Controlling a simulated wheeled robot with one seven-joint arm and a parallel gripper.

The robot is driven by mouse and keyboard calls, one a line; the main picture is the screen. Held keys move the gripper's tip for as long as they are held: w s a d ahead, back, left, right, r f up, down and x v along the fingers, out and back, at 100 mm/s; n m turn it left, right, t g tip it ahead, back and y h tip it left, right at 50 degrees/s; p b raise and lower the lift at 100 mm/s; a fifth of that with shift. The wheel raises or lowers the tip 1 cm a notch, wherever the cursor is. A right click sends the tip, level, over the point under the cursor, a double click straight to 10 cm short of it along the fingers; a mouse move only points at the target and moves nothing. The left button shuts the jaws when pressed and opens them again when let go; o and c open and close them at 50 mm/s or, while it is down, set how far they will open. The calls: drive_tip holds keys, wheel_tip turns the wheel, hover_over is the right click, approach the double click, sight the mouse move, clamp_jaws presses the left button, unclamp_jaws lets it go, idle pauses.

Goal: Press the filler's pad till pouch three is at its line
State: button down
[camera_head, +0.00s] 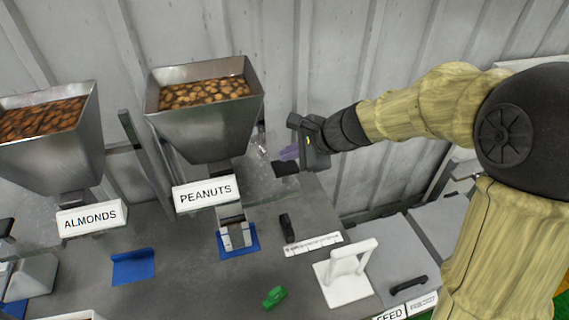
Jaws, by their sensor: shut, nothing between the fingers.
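A metal hopper of nuts (205,120) labelled PEANUTS (205,191) stands at centre left. Below it a metal fitting (236,234) sits over a blue patch (224,253). A second hopper (50,150), labelled ALMONDS (92,217), stands to its left. My gripper (290,160) is shut and empty, to the right of the peanut hopper, above the back of the grey bench.
A small black upright piece (287,228) stands behind a printed strip (313,244). A white stand (345,274), a green piece (274,297) and a black handle (407,285) are in front. Another blue patch (133,267) lies at left. A ribbed wall closes the back.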

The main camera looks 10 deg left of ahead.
sight(291, 167)
drive_tip(key=shift+r+p, duration=2.1)
drive_tip(key=shift+r, duration=0.45)
drive_tip(key=shift+f, duration=0.1)
drive_tip(key=shift+d+f, duration=0.1)
drive_tip(key=shift+d, duration=0.05)
drive_tip(key=s+d+f+n+h+b, duration=0.2)
drive_tip(key=s+d+f+n+h, duration=0.1)
drive_tip(key=d, duration=0.6)
drive_tip(key=s+d+f+n+h+b, duration=0.2)
drive_tip(key=s+d+f+n, duration=0.3)
drive_tip(key=d+f, duration=0.3)
drive_tip(key=s+d+f+n+h+b, duration=0.3)
drive_tip(key=s+d+f+n, duration=0.1)
drive_tip(key=d, duration=0.6)
drive_tip(key=shift+s+d+f+h, duration=0.3)
drive_tip(key=shift+f+h, duration=0.1)
drive_tip(key=shift+f, duration=0.35)
drive_tip(key=shift+a, duration=0.1)
